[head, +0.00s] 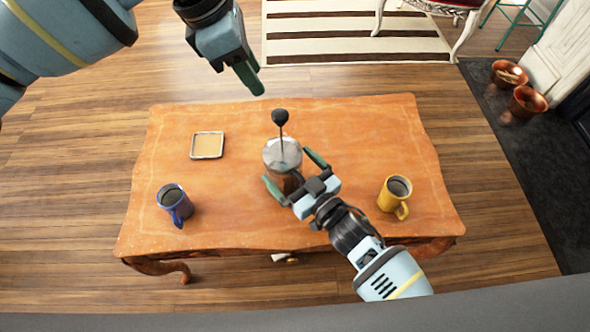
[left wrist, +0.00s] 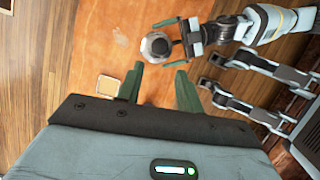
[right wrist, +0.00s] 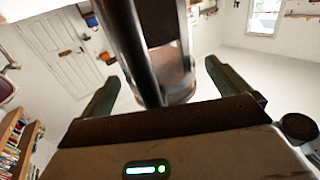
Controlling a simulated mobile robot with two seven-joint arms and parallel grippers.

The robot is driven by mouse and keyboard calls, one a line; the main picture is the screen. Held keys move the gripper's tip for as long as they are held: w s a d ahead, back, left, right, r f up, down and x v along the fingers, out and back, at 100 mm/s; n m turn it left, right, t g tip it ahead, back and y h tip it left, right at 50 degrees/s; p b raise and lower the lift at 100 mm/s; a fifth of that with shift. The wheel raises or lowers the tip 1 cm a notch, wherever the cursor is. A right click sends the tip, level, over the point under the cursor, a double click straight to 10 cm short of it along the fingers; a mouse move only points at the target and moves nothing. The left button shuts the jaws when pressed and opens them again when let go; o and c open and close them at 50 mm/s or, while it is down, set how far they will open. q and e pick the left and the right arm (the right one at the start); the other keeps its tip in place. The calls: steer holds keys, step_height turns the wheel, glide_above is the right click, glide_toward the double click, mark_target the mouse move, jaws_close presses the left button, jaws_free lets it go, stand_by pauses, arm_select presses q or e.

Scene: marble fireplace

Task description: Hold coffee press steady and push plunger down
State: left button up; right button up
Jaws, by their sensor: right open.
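The coffee press (head: 283,155) stands upright on the orange wooden table (head: 340,125), its plunger rod raised and topped by a black knob (head: 280,117). My right gripper (head: 294,174) is open, with its fingers on either side of the press body. In the right wrist view the press (right wrist: 150,55) stands between the spread fingers, with gaps beside it. My left gripper (head: 252,80) is higher, near the table's back edge, behind and left of the knob. In the left wrist view its fingers (left wrist: 158,87) are apart and empty, with the press (left wrist: 155,46) beyond them.
A blue mug (head: 174,203) stands at the table's front left and a yellow mug (head: 394,194) at the right. A small square tray (head: 207,145) lies at the back left. The table's back right is clear. Copper pots (head: 525,103) stand on the dark hearth.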

steer(key=c, duration=1.7)
arm_select(q)
steer(key=shift+d, duration=0.1)
steer(key=c, duration=0.5)
steer(key=shift+d+m, duration=0.1)
steer(key=shift+m, duration=0.5)
steer(key=shift+c, duration=1.1)
steer(key=m, duration=0.2)
steer(key=d+m+y, duration=0.1)
steer(key=m, duration=0.1)
steer(key=shift+d+m, duration=0.1)
steer(key=shift+m, duration=0.2)
jaws_close()
steer(key=m+y, duration=0.1)
steer(key=m, duration=0.3)
steer(key=d+m+t+y, duration=0.1)
steer(key=m, duration=0.4)
steer(key=d+m+y, duration=0.1)
steer(key=m, duration=0.3)
steer(key=shift+w+d+r+m+t, duration=0.15)
steer(key=shift+d+r+m+t, duration=0.15)
steer(key=shift+r+m, duration=0.1)
steer(key=shift+f, duration=0.15)
